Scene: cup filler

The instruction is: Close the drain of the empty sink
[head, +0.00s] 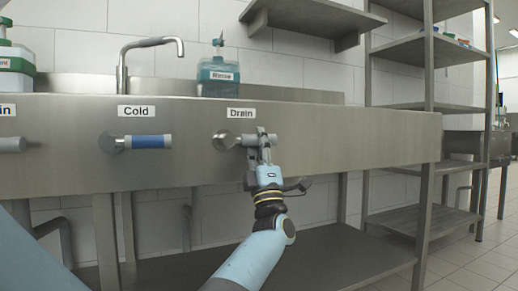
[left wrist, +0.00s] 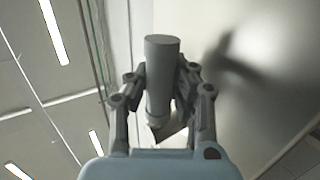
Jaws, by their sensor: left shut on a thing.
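The drain handle (head: 251,138) is a grey metal bar on a round mount on the steel sink front (head: 330,140), just below the "Drain" label (head: 241,113). It lies sideways, pointing right. My left gripper (head: 263,142) reaches it from below and is shut on the bar near its right end. In the left wrist view, the grey cylinder of the handle (left wrist: 162,72) stands between the two fingers of my left gripper (left wrist: 160,82). The sink basin's inside and the drain itself are hidden behind the front panel. My right gripper is out of view.
A blue-banded handle (head: 150,141) under the "Cold" label sits left on the same panel. Another handle (head: 12,145) shows at the left edge. A faucet (head: 150,43) and a Rinse bottle (head: 221,75) stand behind. Steel shelves (head: 430,50) stand at the right.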

